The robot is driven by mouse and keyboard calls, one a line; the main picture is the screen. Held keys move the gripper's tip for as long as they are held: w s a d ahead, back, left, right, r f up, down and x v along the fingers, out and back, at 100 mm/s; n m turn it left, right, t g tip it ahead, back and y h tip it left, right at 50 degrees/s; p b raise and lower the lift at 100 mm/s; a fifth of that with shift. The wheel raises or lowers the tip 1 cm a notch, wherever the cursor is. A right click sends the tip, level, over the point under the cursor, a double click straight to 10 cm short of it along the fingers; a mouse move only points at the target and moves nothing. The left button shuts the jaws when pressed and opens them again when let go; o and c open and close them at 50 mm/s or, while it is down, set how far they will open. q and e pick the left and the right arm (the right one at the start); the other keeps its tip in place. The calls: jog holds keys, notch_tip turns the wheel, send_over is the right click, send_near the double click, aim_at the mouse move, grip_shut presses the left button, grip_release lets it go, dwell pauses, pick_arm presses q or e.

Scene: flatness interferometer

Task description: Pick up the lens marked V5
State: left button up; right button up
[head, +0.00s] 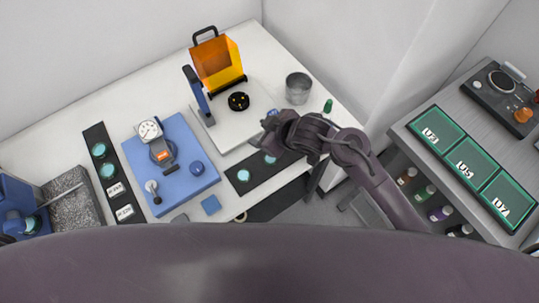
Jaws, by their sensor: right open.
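Several cyan lenses show, but no V5 mark is readable on any of them. Two lie on a black strip (258,172) at the front of the white table: a left lens (243,175) and a right lens (270,158). Two more, an upper lens (99,149) and a lower lens (107,170), sit on a longer black strip (119,192) at the left. My right gripper (266,137) is open above the right end of the front strip, close to the right lens and partly over it. My left gripper is not in view.
A blue base with a dial gauge (149,131) stands left of centre. An orange-shielded stand (218,62) and a metal cup (298,88) are behind my right gripper. Green trays (436,133) labelled LU3, LU5 and LU4 lie on the grey right-hand table (412,123). A gap separates the tables.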

jog(key=a+r+n+g+y, duration=0.1)
jog(key=a+n, duration=0.2)
jog(key=n+g+h+p, duration=0.1)
jog(key=n+g+h, duration=0.2)
jog(key=n+g, duration=0.25)
send_near(270, 159)
jog(key=shift+w+a+f+m+p, duration=0.15)
jog(key=shift+f+m+p, duration=0.1)
jog(key=shift+f, duration=0.3)
jog(key=shift+w+a+f+m+p, duration=0.1)
jog(key=shift+w+f+p, duration=0.1)
jog(key=shift+f, duration=0.35)
jog(key=p+x, duration=0.2)
jog(key=x, duration=0.2)
jog(key=shift+s+f, duration=0.2)
jog(key=shift+f, duration=0.05)
jog(key=shift+a+f, duration=0.25)
jog(key=shift+f, duration=0.25)
jog(key=c, duration=1.1)
jog(key=shift+r, duration=0.1)
